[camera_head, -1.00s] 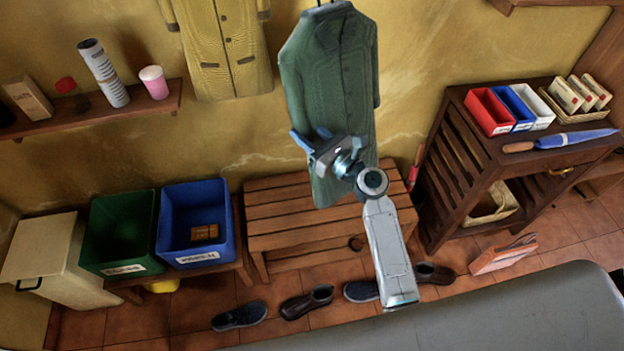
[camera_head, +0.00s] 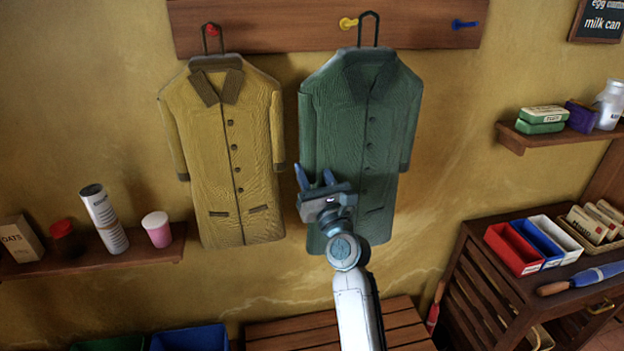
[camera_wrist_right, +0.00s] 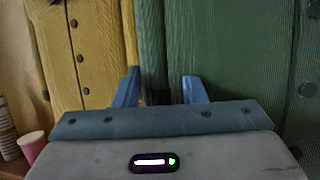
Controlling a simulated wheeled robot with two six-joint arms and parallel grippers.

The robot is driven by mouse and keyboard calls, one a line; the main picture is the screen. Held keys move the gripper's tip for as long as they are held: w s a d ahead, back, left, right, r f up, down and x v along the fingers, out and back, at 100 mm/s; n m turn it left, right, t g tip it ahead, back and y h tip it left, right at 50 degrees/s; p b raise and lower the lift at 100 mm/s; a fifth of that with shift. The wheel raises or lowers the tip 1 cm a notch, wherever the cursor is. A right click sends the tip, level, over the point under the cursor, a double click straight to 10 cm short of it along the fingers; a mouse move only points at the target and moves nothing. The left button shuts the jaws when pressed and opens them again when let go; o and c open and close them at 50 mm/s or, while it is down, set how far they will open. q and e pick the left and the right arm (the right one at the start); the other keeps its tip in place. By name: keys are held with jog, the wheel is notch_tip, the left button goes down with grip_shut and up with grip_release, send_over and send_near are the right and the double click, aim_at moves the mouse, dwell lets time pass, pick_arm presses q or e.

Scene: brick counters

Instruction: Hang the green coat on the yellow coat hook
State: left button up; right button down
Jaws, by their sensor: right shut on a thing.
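The green coat (camera_head: 362,130) hangs upright in the head view, with a dark wire loop (camera_head: 369,28) at its top. My right gripper (camera_head: 315,178) is shut on the coat's left side, below mid-height. In the right wrist view the green cloth (camera_wrist_right: 225,60) lies at and between the fingers (camera_wrist_right: 160,90). The yellow coat hook (camera_head: 348,23) is on the brown wall board (camera_head: 280,28). The loop shows just right of this hook, beside it in the picture; its depth from the hook I cannot tell. My left gripper is out of view.
A yellow coat (camera_head: 232,150) hangs from the red hook (camera_head: 211,30) on the left, close to the green coat. A blue hook (camera_head: 463,24) on the right is bare. Shelves (camera_head: 150,250) stand left and right (camera_head: 520,140). A wooden bench (camera_head: 300,330) is below.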

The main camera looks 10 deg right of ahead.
jog(key=shift+w+f+b, duration=0.25)
jog(key=shift+w+b, duration=0.2)
jog(key=shift+w, duration=0.75)
jog(key=w+f+b, duration=0.1)
jog(key=w+b, duration=0.2)
jog(key=w, duration=0.4)
jog(key=shift+b, duration=0.35)
jog(key=shift+f, duration=0.1)
